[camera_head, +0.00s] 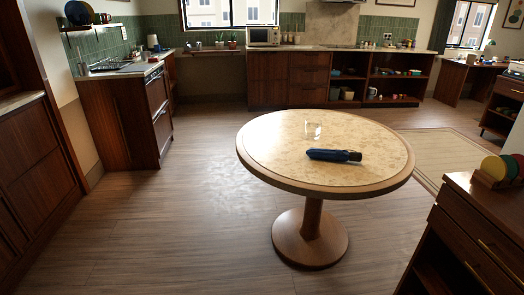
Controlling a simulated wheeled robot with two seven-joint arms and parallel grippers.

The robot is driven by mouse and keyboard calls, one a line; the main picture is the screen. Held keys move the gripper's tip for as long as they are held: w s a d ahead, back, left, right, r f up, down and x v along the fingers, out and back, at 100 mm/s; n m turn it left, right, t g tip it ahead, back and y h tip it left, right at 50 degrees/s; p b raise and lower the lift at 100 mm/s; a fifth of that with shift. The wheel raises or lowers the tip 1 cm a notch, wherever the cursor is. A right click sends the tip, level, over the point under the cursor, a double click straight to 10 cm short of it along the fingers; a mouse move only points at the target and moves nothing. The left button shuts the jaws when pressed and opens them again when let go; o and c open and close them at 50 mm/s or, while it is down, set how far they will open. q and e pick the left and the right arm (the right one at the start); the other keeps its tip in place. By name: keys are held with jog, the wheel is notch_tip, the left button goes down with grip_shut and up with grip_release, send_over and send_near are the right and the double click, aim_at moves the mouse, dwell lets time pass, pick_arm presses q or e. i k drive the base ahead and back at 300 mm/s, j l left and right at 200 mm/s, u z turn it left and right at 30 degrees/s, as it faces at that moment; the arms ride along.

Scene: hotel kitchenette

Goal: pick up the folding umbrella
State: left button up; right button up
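Neither of my grippers is in view.
The round table stands on one central pedestal (311,237) with open wooden floor (160,220) to its left. A wooden drawer unit (470,235) with a rack of coloured plates (494,168) is close at the right. Counters (275,82) line the back wall.

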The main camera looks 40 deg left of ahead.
aim_at(336, 155)
jog(key=u, duration=0.65)
jog(key=i+j+z, duration=0.55)
jog(key=j+z, duration=0.3)
jog(key=i+j+z, duration=0.25)
jog(key=j, duration=0.3)
jog(key=j+z, duration=0.6)
jog(key=j, duration=0.25)
